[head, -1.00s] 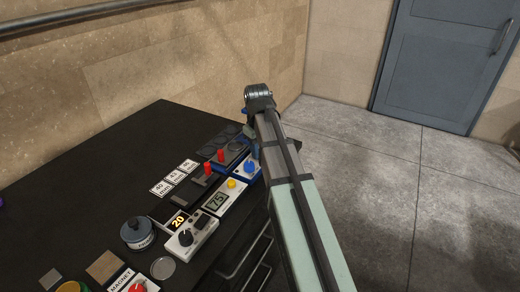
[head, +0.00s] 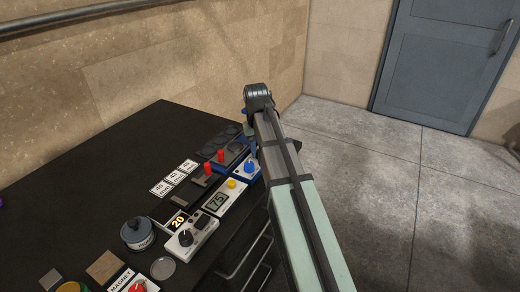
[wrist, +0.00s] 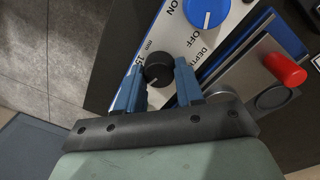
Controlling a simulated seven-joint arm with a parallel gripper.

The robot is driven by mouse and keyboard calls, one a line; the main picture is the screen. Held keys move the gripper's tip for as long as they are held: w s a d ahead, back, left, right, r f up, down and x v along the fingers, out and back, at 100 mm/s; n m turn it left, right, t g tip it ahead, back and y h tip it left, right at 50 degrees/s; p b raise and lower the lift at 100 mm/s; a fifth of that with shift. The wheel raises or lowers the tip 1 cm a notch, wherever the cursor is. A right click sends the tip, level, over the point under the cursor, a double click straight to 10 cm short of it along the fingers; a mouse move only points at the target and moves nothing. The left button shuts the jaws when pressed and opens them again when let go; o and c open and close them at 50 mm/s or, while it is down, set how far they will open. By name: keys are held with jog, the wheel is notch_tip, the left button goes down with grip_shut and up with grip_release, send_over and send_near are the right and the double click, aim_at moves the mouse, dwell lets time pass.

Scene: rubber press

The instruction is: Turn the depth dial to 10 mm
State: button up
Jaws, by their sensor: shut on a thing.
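The depth dial (wrist: 158,68) is a small round black knob on a white panel (wrist: 232,42) in the wrist view. Lettering beside it reads "DEPTH", and a partly covered mark looks like "15 mm". My gripper (wrist: 158,80) has its blue fingers on the two sides of the dial and is shut on it. The dial's exact setting is too small to tell. In the head view my gripper (head: 250,143) is at the far right end of the row of devices, and my arm hides the dial.
A blue ON/OFF knob (wrist: 205,12) sits close to the dial. A red-handled slide (wrist: 285,69) lies right of the panel. In the head view, a yellow-button box (head: 217,202) and a black-knob box (head: 190,236) stand nearer. Bare black tabletop (head: 90,190) lies left.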

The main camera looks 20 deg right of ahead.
aim_at(258, 152)
jog(key=o, duration=1)
jog(key=shift+o, duration=0.2)
notch_tip(258, 152, up, 12)
jog(key=shift+a, duration=0.35)
